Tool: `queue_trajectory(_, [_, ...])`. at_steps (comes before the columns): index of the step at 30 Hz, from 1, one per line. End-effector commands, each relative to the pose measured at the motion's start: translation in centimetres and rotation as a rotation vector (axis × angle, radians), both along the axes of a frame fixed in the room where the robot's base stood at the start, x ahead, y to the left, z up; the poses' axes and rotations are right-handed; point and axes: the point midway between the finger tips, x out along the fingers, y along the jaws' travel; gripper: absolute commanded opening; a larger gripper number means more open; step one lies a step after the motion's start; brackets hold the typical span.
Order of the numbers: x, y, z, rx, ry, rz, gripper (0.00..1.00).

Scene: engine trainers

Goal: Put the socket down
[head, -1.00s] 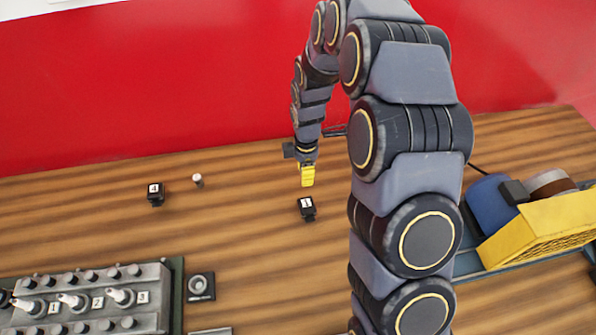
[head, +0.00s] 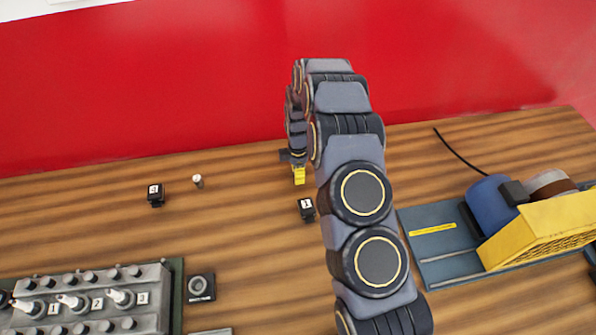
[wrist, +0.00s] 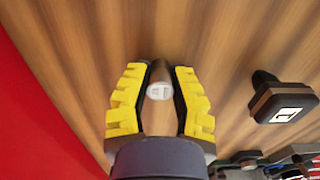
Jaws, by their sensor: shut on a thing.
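My gripper (wrist: 158,92) shows in the wrist view with its yellow fingers on both sides of the socket (wrist: 159,91), a small greyish cylinder with a pale marked end. The gripper is shut on it. The wooden table (wrist: 215,45) lies beyond; I cannot tell whether the socket touches it. In the head view my gripper (head: 299,175) is over the back part of the table, just behind a black numbered block (head: 307,210). The socket cannot be made out there.
Another black block (head: 155,194) and a small white-topped piece (head: 197,181) stand to the left. A grey engine head (head: 90,300) is at front left, beside a small dark square part (head: 201,287). A blue-and-yellow machine (head: 540,225) stands at right. The red wall (head: 150,90) is behind.

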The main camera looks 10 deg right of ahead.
Motion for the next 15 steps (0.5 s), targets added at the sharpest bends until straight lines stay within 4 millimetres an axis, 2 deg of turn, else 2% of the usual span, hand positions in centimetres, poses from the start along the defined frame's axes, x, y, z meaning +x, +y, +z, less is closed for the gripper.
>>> queue_trajectory(9, [0.05,0.01,-0.22,0.000,-0.001,-0.001,0.00])
queue_trajectory(10, [0.07,0.01,-0.16,0.000,-0.002,-0.001,0.33])
queue_trajectory(11, [0.06,0.01,-0.15,0.000,-0.002,-0.001,0.43])
queue_trajectory(15, [0.06,0.01,-0.14,0.000,-0.002,-0.001,0.43])
